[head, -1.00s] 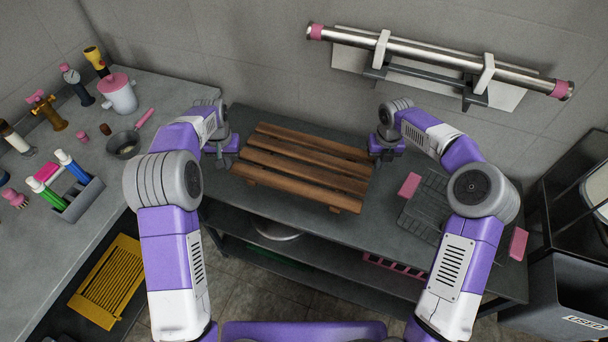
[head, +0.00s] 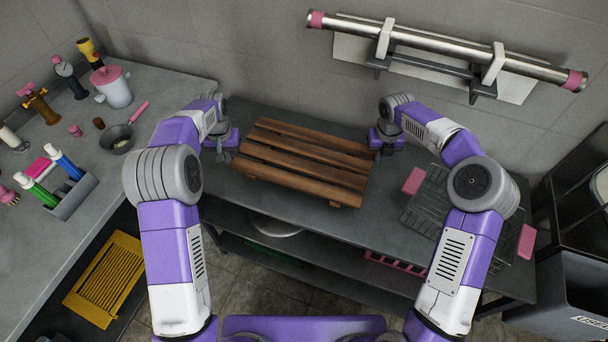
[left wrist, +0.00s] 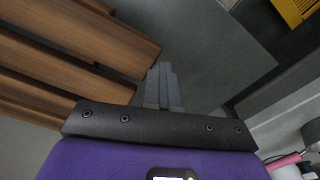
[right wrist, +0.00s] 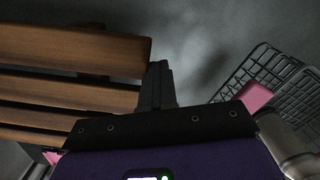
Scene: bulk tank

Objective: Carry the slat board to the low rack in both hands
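The brown wooden slat board (head: 300,165) lies level over the grey table in the middle of the head view. My left gripper (head: 223,154) is at its left end and my right gripper (head: 386,150) at its right end, both pointing down. In the left wrist view the fingers (left wrist: 163,85) are together beside the slat ends. In the right wrist view the fingers (right wrist: 157,85) are also together, right against a slat end. No slat shows between either pair of fingers. The dark wire low rack (head: 425,215) with pink ends sits right of the board.
A lower shelf (head: 310,265) runs under the table. The left counter (head: 150,85) holds a white pot (head: 111,86), a pan (head: 117,139) and a bottle caddy (head: 70,196). A steel tube (head: 440,50) hangs on the back wall. A dark bin (head: 575,290) stands at the right.

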